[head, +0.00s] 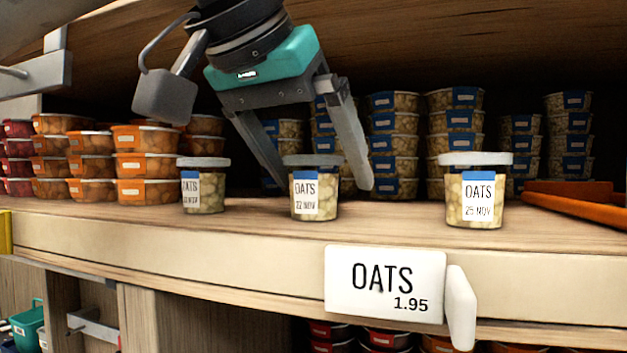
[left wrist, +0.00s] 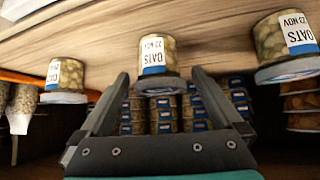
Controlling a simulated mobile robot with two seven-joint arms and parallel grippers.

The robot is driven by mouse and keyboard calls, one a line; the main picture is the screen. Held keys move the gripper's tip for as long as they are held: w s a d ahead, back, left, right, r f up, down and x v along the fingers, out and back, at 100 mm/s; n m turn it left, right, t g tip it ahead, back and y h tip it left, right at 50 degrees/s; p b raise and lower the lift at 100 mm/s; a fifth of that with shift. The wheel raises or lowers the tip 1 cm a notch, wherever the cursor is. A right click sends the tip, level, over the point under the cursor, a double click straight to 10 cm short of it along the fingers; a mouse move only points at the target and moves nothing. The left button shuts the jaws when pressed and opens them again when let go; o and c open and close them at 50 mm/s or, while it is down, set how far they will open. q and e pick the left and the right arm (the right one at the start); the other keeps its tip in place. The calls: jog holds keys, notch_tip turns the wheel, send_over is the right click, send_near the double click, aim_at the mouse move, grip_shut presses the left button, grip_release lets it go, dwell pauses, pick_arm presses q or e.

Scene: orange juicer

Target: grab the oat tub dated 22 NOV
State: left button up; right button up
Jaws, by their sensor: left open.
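The oat tub whose label seems to read 22 NOV (head: 316,205) stands upright near the shelf's front edge, the middle one of three. It also shows upside down in the left wrist view (left wrist: 157,57), just ahead of the fingertips. My left gripper (head: 322,196) is open and comes down from above; its fingers appear on either side of this tub, with gaps. In the left wrist view the gripper (left wrist: 160,76) holds nothing. The 25 NOV tub (head: 475,205) stands to the right. The left tub (head: 204,195) has a date I cannot read surely. My right gripper is out of view.
Stacked orange tubs (head: 145,165) fill the shelf's left. Stacked blue-labelled tubs (head: 393,145) stand behind the front row. An orange tray (head: 580,205) lies at right. A price sign (head: 384,283) hangs on the shelf edge. Bare shelf separates the front tubs.

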aim_at(325, 184)
pick_arm(q)
jog(key=shift+x, duration=1.5)
jog(key=shift+c, duration=0.2)
jog(key=c, duration=1.3)
jog(key=shift+r, duration=0.1)
